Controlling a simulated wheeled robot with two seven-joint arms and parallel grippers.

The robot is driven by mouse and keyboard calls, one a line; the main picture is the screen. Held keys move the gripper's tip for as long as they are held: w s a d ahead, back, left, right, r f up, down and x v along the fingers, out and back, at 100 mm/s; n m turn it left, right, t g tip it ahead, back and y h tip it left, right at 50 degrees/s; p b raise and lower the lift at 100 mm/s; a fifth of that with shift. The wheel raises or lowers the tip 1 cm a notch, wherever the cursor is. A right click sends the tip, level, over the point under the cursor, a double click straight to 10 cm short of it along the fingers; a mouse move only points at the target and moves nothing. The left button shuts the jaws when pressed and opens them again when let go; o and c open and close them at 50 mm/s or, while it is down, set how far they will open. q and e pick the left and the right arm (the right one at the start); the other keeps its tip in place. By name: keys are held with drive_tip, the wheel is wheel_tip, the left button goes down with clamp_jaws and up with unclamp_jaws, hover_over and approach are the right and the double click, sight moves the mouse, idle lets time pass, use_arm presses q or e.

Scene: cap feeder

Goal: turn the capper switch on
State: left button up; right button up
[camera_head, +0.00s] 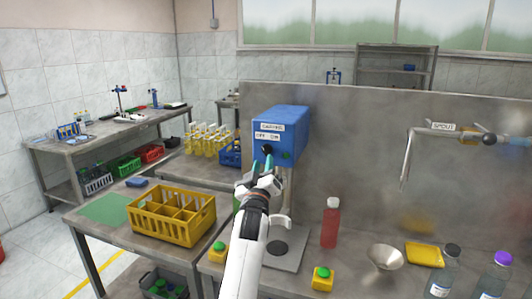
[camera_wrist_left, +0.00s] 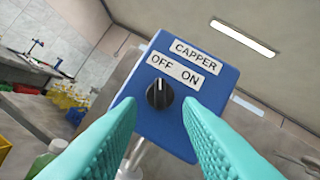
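The capper (camera_head: 284,131) is a blue box with a CAPPER label and an OFF ON label, on a stand in the middle of the head view. In the left wrist view its black round switch knob (camera_wrist_left: 160,93) sits below the OFF ON label, with its pointer line upright or nearly so. My left gripper (camera_head: 264,165) is in front of the box, fingers raised toward it. In the left wrist view its teal fingers (camera_wrist_left: 160,125) are apart on either side below the knob, with nothing between them. I cannot tell the exact gap to the knob. My right gripper is not in view.
A yellow crate (camera_head: 172,217) is on the left table. Green buttons (camera_head: 322,273) sit near the front edge. A spout (camera_head: 442,131) juts out at right.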

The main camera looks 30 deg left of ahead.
sight(265, 153)
use_arm(q)
drive_tip(key=shift+p+x, duration=0.3)
drive_tip(key=shift+x, duration=1.75)
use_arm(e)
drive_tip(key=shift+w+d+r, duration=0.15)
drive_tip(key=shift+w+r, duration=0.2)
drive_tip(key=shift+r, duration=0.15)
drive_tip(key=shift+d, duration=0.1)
use_arm(q)
drive_tip(key=c, duration=0.6)
